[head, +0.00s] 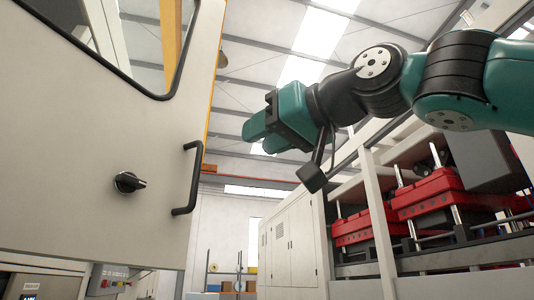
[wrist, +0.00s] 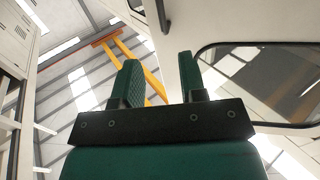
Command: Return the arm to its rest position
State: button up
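My arm reaches in from the right of the head view, raised high and bent, with its teal and black links in the open air. My gripper (head: 257,133) points left toward a cream door panel, and a gap separates them in the picture. In the wrist view the two green fingers of my gripper (wrist: 159,68) stand apart with nothing between them. The gripper is open and empty. The lower links and base of the arm are outside the views.
The cream door (head: 95,150) fills the left, with a black handle (head: 187,178), a dark knob (head: 129,182) and a window. Red machine tooling (head: 425,195) stands behind a pale frame at right. White cabinets (head: 290,240) are farther back. An orange beam (wrist: 140,62) shows overhead.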

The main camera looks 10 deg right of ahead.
jog(key=shift+s+d, duration=0.1)
jog(key=shift+s, duration=0.05)
dwell(0.5)
notch_tip(320, 180, down, 32)
jog(key=w+g+h, duration=0.2)
jog(key=g+h, duration=0.3)
jog(key=g, duration=0.3)
jog(key=s+d+f+g+h+p, duration=0.1)
jog(key=s+d+f+g, duration=0.2)
jog(key=s+f, duration=0.55)
jog(key=s+d+f+g, duration=0.35)
jog(key=s+f, duration=0.25)
jog(key=f, duration=0.5)
notch_tip(320, 180, up, 24)
jog(key=p, duration=2.3)
jog(key=shift+w+a+p, duration=0.3)
jog(key=shift+w+a, duration=0.1)
jog(key=shift+a, duration=0.05)
